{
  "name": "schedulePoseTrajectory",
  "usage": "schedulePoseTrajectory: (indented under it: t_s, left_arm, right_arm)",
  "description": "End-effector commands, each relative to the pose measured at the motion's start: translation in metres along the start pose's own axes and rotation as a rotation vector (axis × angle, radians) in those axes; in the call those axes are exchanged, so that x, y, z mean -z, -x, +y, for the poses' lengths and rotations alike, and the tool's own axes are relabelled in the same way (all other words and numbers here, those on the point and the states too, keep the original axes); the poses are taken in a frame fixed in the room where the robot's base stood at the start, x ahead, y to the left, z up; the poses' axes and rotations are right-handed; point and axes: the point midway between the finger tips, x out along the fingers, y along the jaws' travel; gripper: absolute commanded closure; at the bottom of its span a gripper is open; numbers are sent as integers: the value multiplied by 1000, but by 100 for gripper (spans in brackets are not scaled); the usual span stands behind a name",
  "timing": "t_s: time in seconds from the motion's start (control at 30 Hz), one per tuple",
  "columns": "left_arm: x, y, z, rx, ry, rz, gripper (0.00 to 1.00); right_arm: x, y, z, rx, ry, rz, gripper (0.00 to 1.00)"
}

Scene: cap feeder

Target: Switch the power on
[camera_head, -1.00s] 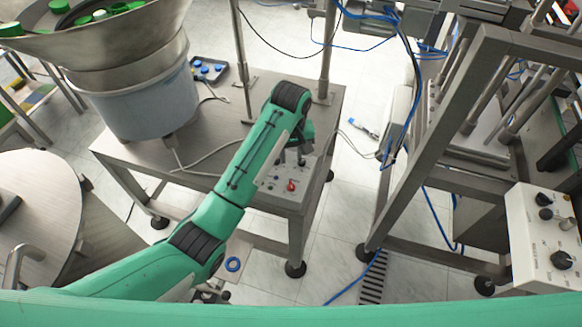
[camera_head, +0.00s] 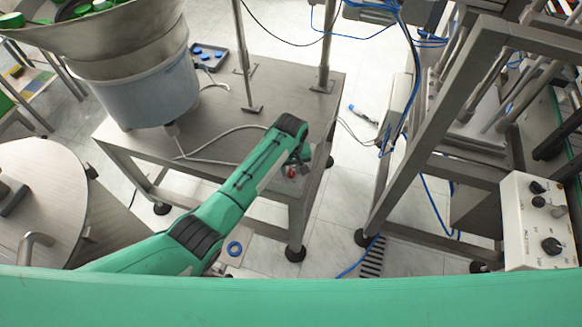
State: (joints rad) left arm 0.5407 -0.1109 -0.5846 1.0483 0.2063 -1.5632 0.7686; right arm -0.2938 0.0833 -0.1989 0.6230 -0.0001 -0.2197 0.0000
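A red switch (camera_head: 291,172) shows at the front right corner of the metal table. My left arm covers most of the control box around it. My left gripper (camera_head: 298,158) is at the end of the green arm, pointing down right beside the red switch. Its fingers are small and partly hidden by the wrist, so I cannot tell whether they are open or touch the switch. My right gripper is out of view.
A cap feeder bowl (camera_head: 140,85) stands on the metal table (camera_head: 225,130), with thin posts behind. A metal frame (camera_head: 395,165) is at right, with a white control box (camera_head: 535,225) with black knobs. A round table (camera_head: 60,170) is at left.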

Motion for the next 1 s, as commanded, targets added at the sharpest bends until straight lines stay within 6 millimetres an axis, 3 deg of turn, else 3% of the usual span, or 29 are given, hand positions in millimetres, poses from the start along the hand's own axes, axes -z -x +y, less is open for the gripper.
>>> schedulePoseTrajectory:
  t_s: [0.23,0.4,0.77,1.0]
  left_arm:
    - [0,-1,0,0,0,0,69]
    - [0,0,0,0,0,0,100]
    - [0,1,0,0,-30,0,100]
    - [0,2,0,1,-153,-1,100]
  right_arm:
    - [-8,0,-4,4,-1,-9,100]
    - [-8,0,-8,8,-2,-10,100]
    - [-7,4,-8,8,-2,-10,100]
    - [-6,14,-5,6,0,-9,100]
